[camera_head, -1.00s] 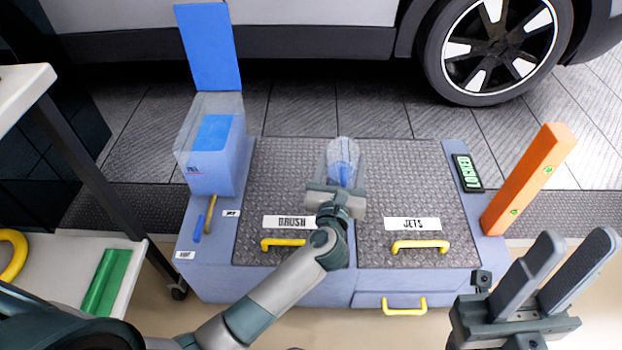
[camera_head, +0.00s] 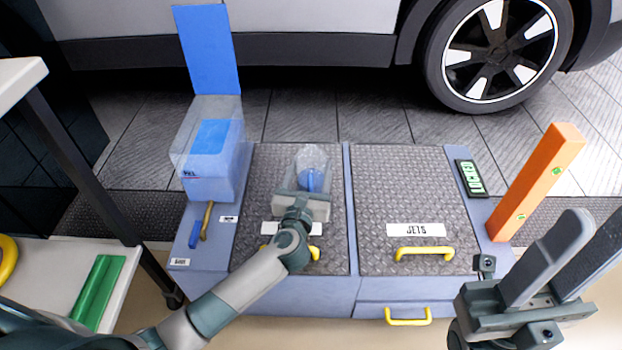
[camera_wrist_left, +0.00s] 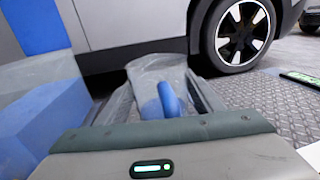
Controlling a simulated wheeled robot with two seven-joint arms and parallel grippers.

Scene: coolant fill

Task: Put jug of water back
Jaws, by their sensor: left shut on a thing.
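The jug (camera_head: 312,160) is clear with a blue handle and is held over the left, brush-side lid of the blue cabinet. In the left wrist view the jug (camera_wrist_left: 160,75) is in front of the palm, its blue handle between the fingers. My left gripper (camera_head: 305,183) is shut on the jug.
A clear tank with blue contents (camera_head: 210,150) and a raised blue lid (camera_head: 207,48) stands at the cabinet's left. An orange post (camera_head: 537,180) rises at the right. A white shelf with a green block (camera_head: 98,290) is at lower left. The jets lid (camera_head: 410,190) is clear.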

